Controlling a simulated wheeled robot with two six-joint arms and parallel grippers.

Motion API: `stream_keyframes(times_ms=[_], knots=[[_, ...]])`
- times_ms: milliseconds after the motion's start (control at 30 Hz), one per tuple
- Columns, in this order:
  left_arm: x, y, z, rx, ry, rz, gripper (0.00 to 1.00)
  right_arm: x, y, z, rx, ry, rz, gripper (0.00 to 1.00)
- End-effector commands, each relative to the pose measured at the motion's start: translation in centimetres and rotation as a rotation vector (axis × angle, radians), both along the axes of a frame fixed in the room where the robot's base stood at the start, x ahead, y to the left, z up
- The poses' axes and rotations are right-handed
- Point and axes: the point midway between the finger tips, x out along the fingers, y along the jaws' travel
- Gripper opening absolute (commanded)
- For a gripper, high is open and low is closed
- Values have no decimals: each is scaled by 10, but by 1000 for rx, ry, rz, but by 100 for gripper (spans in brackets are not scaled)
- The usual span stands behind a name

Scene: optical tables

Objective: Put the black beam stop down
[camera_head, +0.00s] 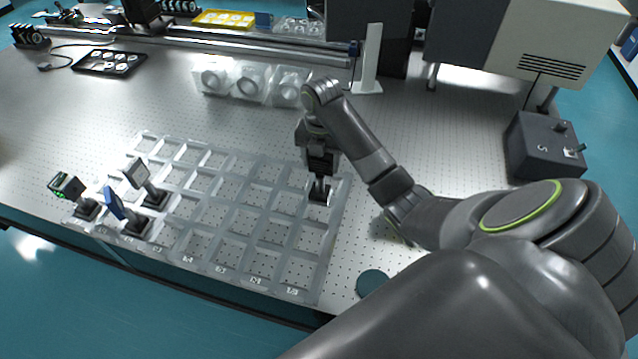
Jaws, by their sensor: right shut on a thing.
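My right gripper (320,177) points down over the far right corner of a clear compartment tray (268,230). It is shut on the black beam stop (319,197), a small dark piece of which little more than the base shows under the fingers. The base appears within a compartment at the tray's right edge; I cannot tell whether it touches the floor of it. The gripper hides the upper part of the beam stop. My left gripper is not in view.
Several mounted optics, among them a blue one (117,206) and a green-lit one (70,188), stand at the tray's left end. Clear boxes (248,82) sit behind the tray. A dark control box (543,148) stands at right. Most other compartments are empty.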

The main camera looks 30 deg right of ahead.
Motion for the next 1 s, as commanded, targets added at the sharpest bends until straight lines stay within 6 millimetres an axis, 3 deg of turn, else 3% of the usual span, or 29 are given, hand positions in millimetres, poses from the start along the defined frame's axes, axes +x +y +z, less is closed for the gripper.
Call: stream_keyframes(times_ms=[33,200,600,767,1000], knots=[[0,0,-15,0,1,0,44,0,0,-14,0,-1,1,0],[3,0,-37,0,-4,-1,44,1,0,-36,-1,-2,1,0],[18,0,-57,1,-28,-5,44,0,0,-59,0,-1,1,0],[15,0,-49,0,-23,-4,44,0,1,-76,0,0,1,0],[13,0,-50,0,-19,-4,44,0,0,-78,-1,-2,1,0]])
